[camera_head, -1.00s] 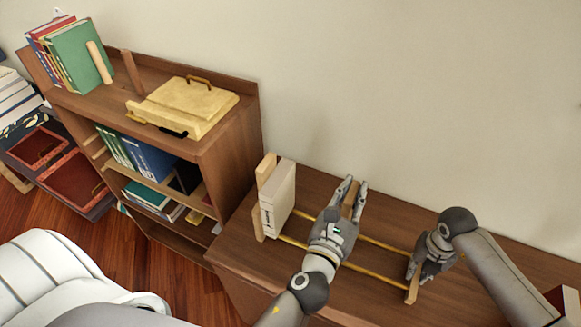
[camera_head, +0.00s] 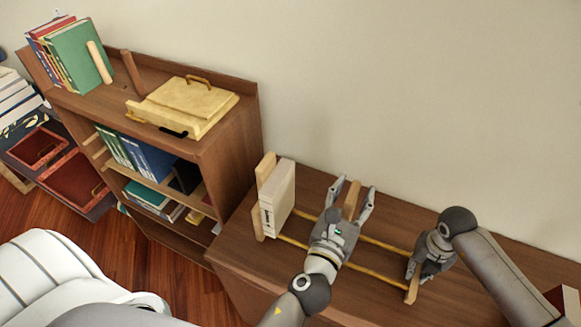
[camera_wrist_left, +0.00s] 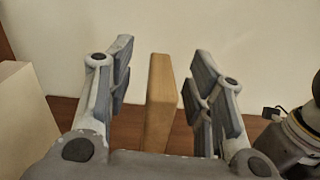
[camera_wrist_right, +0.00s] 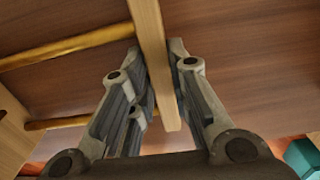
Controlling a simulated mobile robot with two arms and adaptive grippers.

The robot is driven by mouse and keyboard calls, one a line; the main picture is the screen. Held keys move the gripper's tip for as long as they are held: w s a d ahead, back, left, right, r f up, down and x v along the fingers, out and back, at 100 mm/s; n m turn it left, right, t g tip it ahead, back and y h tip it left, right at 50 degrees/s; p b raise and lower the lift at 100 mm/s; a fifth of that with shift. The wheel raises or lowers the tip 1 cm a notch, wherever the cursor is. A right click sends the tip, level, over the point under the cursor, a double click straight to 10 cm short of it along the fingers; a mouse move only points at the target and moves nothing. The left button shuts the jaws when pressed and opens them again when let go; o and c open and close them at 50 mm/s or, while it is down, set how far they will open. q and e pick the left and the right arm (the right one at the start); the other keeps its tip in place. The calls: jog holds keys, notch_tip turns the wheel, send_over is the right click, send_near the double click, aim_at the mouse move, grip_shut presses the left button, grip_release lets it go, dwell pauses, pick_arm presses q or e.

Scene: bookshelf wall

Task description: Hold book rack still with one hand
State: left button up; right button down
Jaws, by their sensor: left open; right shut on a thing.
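The wooden book rack (camera_head: 381,244) stands on the brown low cabinet, with two rails, a left end board (camera_head: 263,170), a middle divider (camera_head: 352,198) and a right end board (camera_head: 412,290). A white book (camera_head: 280,198) stands upright against the left end board. My left gripper (camera_head: 354,193) is open, with its fingers on either side of the divider; in the left wrist view the divider (camera_wrist_left: 159,100) stands between the fingers with gaps on both sides. My right gripper (camera_head: 424,272) is shut on the right end board, which also shows between its fingers in the right wrist view (camera_wrist_right: 152,50).
A taller bookshelf (camera_head: 225,150) on the left bears a yellow box (camera_head: 190,108) and upright books (camera_head: 80,55). A wall stands behind. The low cabinet top (camera_head: 485,248) is bare behind the rack. A dark red book (camera_head: 563,300) is at the right edge.

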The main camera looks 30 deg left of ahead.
pick_arm(q)
jog(key=s, duration=0.8)
jog(key=shift+f, duration=0.2)
pick_arm(e)
jog(key=c, duration=1.3)
grip_release()
jog(key=shift+r, duration=0.1)
